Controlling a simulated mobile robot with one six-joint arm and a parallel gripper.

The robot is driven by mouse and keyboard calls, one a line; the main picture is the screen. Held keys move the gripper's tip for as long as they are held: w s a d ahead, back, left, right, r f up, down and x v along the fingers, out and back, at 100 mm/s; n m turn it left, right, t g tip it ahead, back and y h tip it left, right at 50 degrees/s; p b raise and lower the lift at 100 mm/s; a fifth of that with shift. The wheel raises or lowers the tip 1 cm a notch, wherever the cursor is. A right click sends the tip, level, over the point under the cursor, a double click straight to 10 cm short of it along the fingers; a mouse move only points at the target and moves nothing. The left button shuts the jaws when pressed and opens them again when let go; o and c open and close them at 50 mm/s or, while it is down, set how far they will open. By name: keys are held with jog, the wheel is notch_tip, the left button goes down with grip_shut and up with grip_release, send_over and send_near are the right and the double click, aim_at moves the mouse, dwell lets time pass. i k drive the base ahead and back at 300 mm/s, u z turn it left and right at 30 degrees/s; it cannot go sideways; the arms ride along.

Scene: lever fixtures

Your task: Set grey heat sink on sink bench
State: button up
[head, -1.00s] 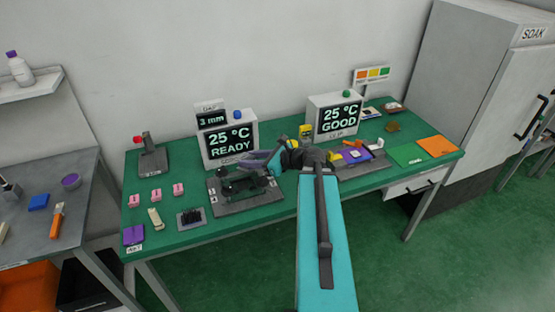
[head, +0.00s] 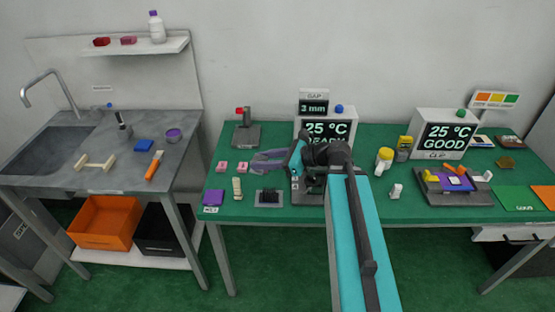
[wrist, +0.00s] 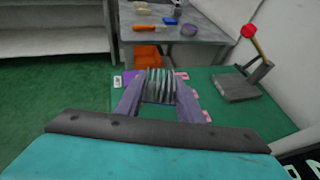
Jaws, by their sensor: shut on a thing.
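My gripper (wrist: 159,80) has purple fingers and is shut on the grey heat sink (wrist: 159,88), a finned block between the fingertips in the wrist view. The sink bench (head: 104,153) is the grey metal table at the left, with a basin (head: 40,150) and a tap. It also shows at the top of the wrist view (wrist: 190,28), beyond the green bench. The heat sink is apart from it.
A shelf (head: 130,48) hangs above. A red-knobbed lever fixture (head: 245,130) stands on the green bench (head: 225,208).

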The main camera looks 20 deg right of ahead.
aim_at(533, 169)
jog(key=z, duration=0.55)
jog(key=k, duration=0.1)
jog(key=u, duration=2.85)
jog(key=k, duration=1.65)
jog(key=u, duration=0.05)
